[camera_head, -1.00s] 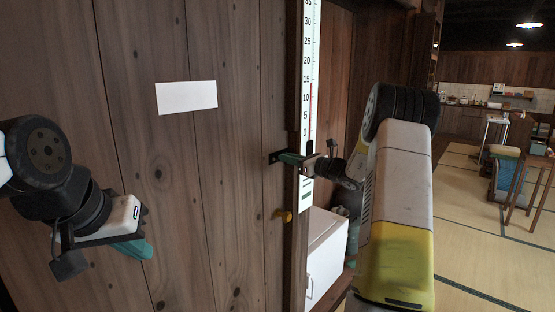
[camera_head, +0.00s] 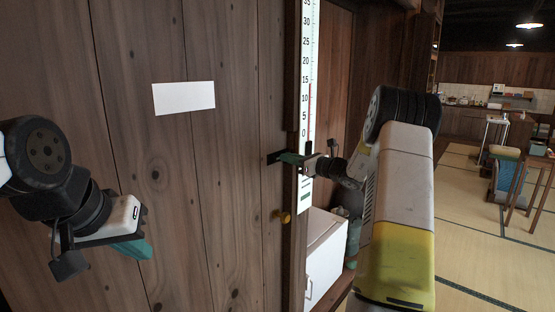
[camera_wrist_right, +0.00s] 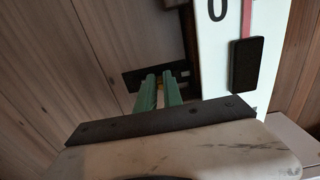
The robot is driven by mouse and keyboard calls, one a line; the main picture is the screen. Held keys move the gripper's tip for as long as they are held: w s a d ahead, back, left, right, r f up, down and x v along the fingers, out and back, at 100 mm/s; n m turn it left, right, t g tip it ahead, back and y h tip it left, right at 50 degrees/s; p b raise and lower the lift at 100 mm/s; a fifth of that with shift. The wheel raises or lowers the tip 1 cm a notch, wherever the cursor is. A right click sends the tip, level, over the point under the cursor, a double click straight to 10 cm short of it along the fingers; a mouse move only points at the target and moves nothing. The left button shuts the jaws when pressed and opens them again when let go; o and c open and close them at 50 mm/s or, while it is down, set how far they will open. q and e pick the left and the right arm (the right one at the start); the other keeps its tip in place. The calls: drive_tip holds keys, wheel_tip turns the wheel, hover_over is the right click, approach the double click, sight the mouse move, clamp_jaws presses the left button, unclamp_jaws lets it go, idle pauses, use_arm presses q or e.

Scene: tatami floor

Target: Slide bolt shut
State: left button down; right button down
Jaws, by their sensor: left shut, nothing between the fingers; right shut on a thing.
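The bolt's dark mounting plate (camera_wrist_right: 150,76) is on the wooden door near its edge. It also shows in the head view (camera_head: 272,158). My right gripper (camera_head: 284,157) reaches the bolt from the right, its green fingers shut at the plate; in the right wrist view the gripper (camera_wrist_right: 160,84) closes on the bolt, whose gripped part is hidden between the fingertips. A dark block (camera_wrist_right: 245,63) sits on the white scale strip to the right. My left gripper (camera_head: 136,248) is shut and empty, off to the left in front of the door.
A white scale strip (camera_head: 308,90) runs along the door frame. A blank white sheet (camera_head: 184,98) is on the door. A white cabinet (camera_head: 326,258) stands behind the frame. Open tatami lies at right.

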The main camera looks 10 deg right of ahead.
drive_tip(key=c, duration=1.5)
unclamp_jaws()
drive_tip(key=shift+d, duration=0.3)
drive_tip(key=v, duration=0.7)
drive_tip(key=shift+s+d, duration=0.25)
drive_tip(key=shift+s, duration=0.05)
drive_tip(key=shift+a, duration=0.1)
drive_tip(key=s+a+r+n+g, duration=0.2)
drive_tip(key=s+a+n+g, duration=0.2)
drive_tip(key=s+a+n, duration=0.45)
drive_tip(key=s+a+r+n+g, duration=0.2)
drive_tip(key=s+a+n+g, duration=0.35)
drive_tip(key=s+a, duration=0.45)
drive_tip(key=s+d+f+n+h, duration=0.1)
drive_tip(key=s+n+h, duration=0.2)
drive_tip(key=s+n, duration=0.2)
drive_tip(key=s+d+f+n+t+h, duration=0.1)
drive_tip(key=s+d+n+h, duration=0.1)
drive_tip(key=s+n, duration=0.3)
drive_tip(key=s+d+f+n+h, duration=0.1)
drive_tip(key=s+n+h, duration=0.2)
drive_tip(key=s, duration=0.7)
drive_tip(key=shift+d+n+t+h, duration=0.25)
drive_tip(key=shift+d+n+h, duration=0.15)
drive_tip(key=shift+n, duration=0.6)
